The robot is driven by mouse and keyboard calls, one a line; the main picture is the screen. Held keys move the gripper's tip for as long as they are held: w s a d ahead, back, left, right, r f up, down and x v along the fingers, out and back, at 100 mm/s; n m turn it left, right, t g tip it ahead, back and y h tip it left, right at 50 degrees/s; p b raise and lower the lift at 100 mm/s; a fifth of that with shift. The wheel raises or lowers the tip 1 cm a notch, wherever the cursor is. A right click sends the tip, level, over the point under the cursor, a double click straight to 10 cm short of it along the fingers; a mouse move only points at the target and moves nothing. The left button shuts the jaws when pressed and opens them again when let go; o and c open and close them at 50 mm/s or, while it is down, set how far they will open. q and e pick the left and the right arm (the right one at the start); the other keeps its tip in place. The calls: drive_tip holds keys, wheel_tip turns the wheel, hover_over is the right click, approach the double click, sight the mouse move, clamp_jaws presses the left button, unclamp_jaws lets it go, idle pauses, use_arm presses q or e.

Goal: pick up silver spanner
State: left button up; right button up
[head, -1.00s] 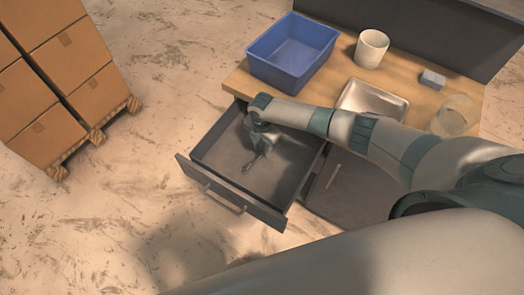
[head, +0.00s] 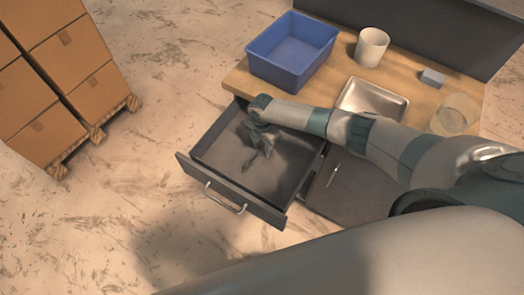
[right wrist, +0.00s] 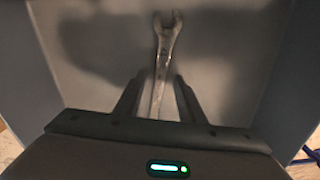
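The silver spanner (right wrist: 165,50) lies in the open drawer (head: 236,190), its open-jaw end pointing to the top of the right wrist view. My right gripper (head: 260,150) reaches down into the drawer. In the right wrist view my right gripper (right wrist: 158,90) has its fingers apart, one on each side of the spanner's shaft, with gaps visible between. The lower end of the spanner is hidden behind the gripper body. In the head view the spanner cannot be clearly told from the fingers and shadow. My left gripper is not in view.
The drawer walls stand close around my right gripper. On the wooden worktop (head: 330,88) are a blue bin (head: 290,50), a white cup (head: 371,47), a metal tray (head: 372,99), a small grey-blue block (head: 432,78) and a clear container (head: 455,114). Stacked boxes (head: 60,75) stand at left.

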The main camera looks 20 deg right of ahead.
sight(262, 151)
clamp_jaws()
drive_tip(key=shift+r, duration=0.35)
wheel_tip(262, 151, up, 10)
drive_tip(key=b, duration=0.2)
drive_tip(key=shift+f, duration=0.25)
idle(0.4)
